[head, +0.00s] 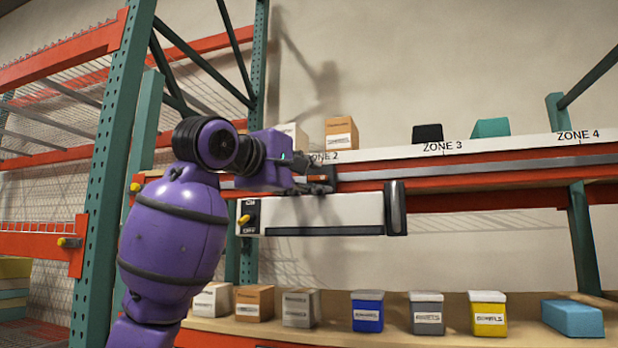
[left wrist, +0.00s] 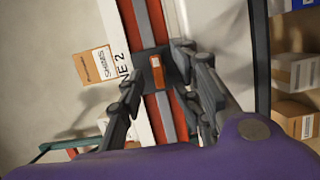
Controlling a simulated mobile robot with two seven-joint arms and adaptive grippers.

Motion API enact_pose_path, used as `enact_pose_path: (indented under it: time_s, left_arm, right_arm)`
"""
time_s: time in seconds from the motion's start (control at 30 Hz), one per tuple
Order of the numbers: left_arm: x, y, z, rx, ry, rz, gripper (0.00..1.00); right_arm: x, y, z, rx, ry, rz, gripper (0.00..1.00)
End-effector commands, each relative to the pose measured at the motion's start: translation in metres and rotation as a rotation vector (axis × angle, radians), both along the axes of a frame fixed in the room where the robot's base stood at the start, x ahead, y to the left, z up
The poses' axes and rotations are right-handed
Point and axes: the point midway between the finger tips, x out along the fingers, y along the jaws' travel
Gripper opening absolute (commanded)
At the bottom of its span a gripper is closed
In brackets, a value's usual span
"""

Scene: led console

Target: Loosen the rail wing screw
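My left gripper (head: 318,182) is at the shelf rail (head: 470,165), just right of the "ZONE 2" label and above the white console (head: 325,212). In the left wrist view the gripper (left wrist: 160,62) has its two dark fingers spread apart. Between and beyond them is a dark rail clamp (left wrist: 150,58) with an orange, upright tab (left wrist: 157,72) on its face, which looks like the wing screw. I see no finger closed on the tab; whether one touches the clamp I cannot tell. In the head view my gripper hides the tab. My right gripper is not in view.
The console has a yellow switch (head: 244,219) at its left end and a dark end piece (head: 396,208) at its right. Boxes and bins, such as the blue bin (head: 367,312), stand on the lower shelf. A green upright (head: 112,170) rises at left.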

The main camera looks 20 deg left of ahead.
Motion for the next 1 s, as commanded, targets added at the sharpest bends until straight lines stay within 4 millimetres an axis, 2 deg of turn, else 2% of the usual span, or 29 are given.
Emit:
enact_pose_path:
  time_s: [0.47, 1.0]
  left_arm:
    - [0.000, 0.000, -0.002, 0.003, 0.004, -0.001, 0.38]
    - [-0.048, 0.001, 0.000, 0.002, 0.000, -0.001, 0.38]
  right_arm:
    - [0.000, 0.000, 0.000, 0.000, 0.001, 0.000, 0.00]
    - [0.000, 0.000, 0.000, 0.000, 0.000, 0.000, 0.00]
